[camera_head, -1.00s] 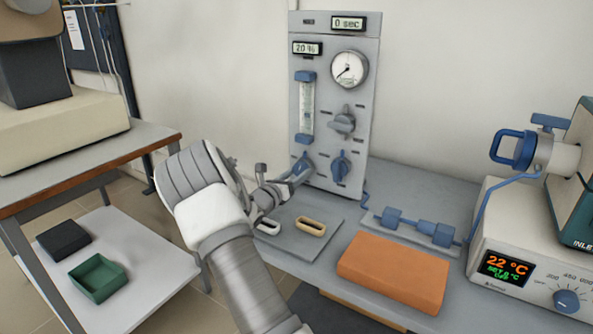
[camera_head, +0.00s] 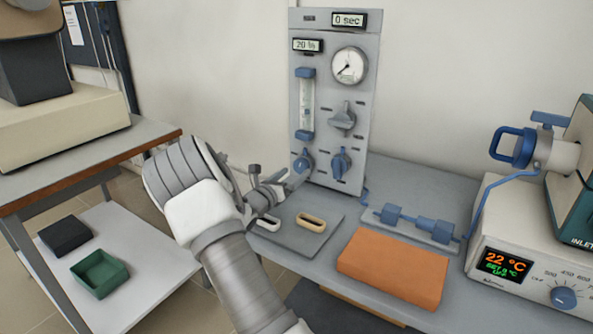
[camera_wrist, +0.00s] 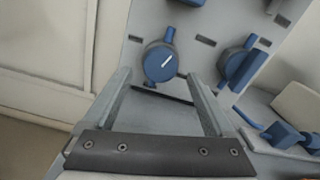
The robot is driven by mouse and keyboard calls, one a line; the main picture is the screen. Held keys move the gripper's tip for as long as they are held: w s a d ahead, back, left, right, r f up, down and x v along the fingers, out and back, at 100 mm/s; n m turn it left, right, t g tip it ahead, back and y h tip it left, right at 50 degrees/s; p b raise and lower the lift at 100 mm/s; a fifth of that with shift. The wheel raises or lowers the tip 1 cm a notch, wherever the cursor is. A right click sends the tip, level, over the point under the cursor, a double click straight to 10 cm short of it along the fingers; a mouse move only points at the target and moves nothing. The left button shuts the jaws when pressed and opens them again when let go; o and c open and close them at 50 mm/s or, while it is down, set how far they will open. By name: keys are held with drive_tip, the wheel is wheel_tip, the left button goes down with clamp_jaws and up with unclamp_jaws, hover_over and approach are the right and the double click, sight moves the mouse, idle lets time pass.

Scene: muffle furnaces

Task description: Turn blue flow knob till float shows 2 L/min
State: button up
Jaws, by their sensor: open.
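The flow knob (camera_head: 302,162) is a round blue knob with a white line, low on the left of the grey panel (camera_head: 335,170). In the wrist view the same knob (camera_wrist: 160,65) shows just beyond the fingertips, in line with the gap, its white line tilted up to the right. My gripper (camera_head: 294,182) is open and empty, in front of and slightly below the knob, apart from it. It also shows in the wrist view (camera_wrist: 158,80). The clear flow tube (camera_head: 306,105) with blue end caps stands above the knob; its float level is too small to read.
A second blue knob (camera_head: 341,163) sits close to the right. A grey knob (camera_head: 342,120) and a round gauge (camera_head: 350,66) are above it. An orange block (camera_head: 393,268), a tan handle-shaped piece (camera_head: 311,222) and a furnace (camera_head: 510,235) stand on the bench.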

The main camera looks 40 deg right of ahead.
drive_tip(key=p+v, duration=0.3)
drive_tip(key=v, duration=1.2)
drive_tip(key=shift+r, duration=0.1)
idle(1.2)
drive_tip(key=s+a+r+m+g+y, duration=0.1)
drive_tip(key=s+r+m+g+y, duration=0.25)
drive_tip(key=s+m, duration=0.45)
drive_tip(key=s+a+r+m+g+y, duration=0.1)
drive_tip(key=s+r+m+g+y, duration=0.25)
drive_tip(key=s+m, duration=0.45)
drive_tip(key=s+a+r+m+t+y, duration=0.3)
drive_tip(key=s+a+r+m+y, duration=0.15)
drive_tip(key=s+a, duration=0.3)
drive_tip(key=s+a+r+m+t+y, duration=0.3)
drive_tip(key=s+a+m+y, duration=0.25)
drive_tip(key=a, duration=0.35)
wheel_tip(320, 180, up, 18)
drive_tip(key=p, duration=1.8)
drive_tip(key=shift+a+r+n, duration=0.2)
drive_tip(key=shift+a+n, duration=0.05)
drive_tip(key=shift+n, duration=0.15)
